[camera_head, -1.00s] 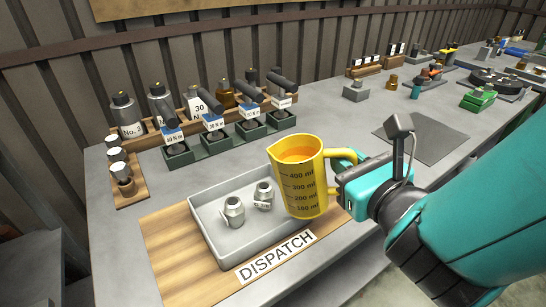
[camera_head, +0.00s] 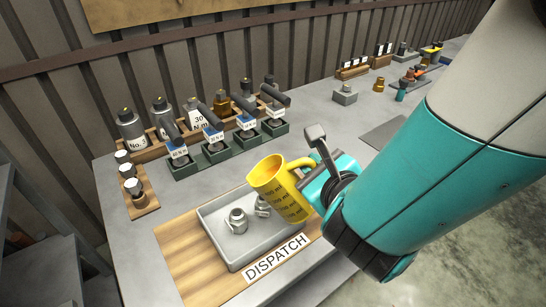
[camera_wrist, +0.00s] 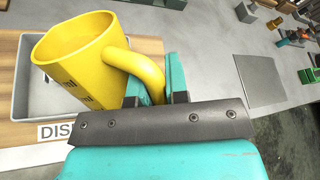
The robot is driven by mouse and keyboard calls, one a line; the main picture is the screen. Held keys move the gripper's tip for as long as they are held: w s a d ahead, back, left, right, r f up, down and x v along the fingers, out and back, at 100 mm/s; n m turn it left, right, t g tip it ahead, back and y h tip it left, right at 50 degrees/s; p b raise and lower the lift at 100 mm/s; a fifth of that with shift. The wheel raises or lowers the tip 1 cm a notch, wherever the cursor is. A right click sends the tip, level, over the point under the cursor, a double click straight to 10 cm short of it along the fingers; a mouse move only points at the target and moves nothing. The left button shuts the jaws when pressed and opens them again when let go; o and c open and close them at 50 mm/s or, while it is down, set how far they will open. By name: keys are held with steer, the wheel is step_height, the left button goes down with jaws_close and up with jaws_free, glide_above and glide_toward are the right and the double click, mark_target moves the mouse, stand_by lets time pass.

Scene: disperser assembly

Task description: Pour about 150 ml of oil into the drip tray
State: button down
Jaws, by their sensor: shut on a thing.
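A yellow measuring jug (camera_head: 279,190) with a millilitre scale is tilted, its mouth toward the upper left, above the right side of a grey tray (camera_head: 232,262). My gripper (camera_wrist: 158,88) is shut on the jug's handle. I see no clear oil surface now and no stream leaving the jug. Two metal fittings (camera_head: 237,221) are in the grey tray, one partly behind the jug. I cannot tell whether this tray is the drip tray.
The tray sits on a wooden board (camera_head: 185,265) with a DISPATCH label (camera_head: 276,258). Behind are green holders (camera_head: 218,152) with dark-handled tools and a rack of bottles (camera_head: 131,125). A dark flat mat (camera_head: 383,133) lies to the right, partly behind my arm.

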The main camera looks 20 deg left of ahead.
steer(key=shift+s+a+r+n+h+p, duration=0.1)
steer(key=shift+a+r+n+h+p, duration=0.25)
steer(key=shift+p, duration=0.3)
steer(key=shift+a+r+n+h+p, duration=0.15)
steer(key=shift+a+n+p, duration=0.1)
steer(key=shift+a+p, duration=0.3)
stand_by(1.0)
